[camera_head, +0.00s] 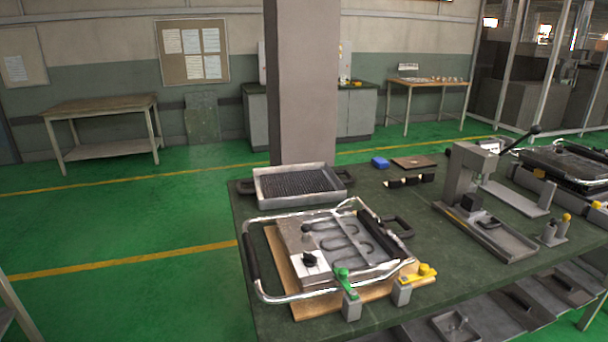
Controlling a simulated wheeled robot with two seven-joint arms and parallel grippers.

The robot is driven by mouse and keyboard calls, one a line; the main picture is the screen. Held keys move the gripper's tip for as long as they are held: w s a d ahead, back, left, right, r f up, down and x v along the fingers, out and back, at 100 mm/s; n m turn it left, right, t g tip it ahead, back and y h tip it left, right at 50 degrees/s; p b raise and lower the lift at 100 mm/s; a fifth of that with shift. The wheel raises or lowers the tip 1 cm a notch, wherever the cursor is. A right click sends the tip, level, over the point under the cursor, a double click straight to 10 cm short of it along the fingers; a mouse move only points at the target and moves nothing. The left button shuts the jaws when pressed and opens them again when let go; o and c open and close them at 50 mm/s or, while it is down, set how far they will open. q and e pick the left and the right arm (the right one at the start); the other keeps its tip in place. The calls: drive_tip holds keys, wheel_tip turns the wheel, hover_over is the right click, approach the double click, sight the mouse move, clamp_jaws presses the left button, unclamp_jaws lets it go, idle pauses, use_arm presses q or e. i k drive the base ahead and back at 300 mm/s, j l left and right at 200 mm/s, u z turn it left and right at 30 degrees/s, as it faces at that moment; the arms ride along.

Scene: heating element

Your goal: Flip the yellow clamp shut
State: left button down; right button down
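The yellow clamp (419,274) sits on a small grey block at the front right corner of the heating element fixture, and its yellow handle points to the right. A green clamp (345,282) stands on a similar grey block to its left. The heating element (345,242) lies in a metal frame with chrome handles on a wooden board (310,304). A dark knob on a white plate (310,261) is at its front left. Neither gripper is in view.
A mesh-filled tray (297,184) stands behind the fixture. A lever press (467,185) stands to the right, with small yellow-topped parts (566,219) near it. A blue block (380,162) lies at the back. The green table (400,322) has free room right of the yellow clamp.

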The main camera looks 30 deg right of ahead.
sight(424, 272)
drive_tip(key=z, duration=1.6)
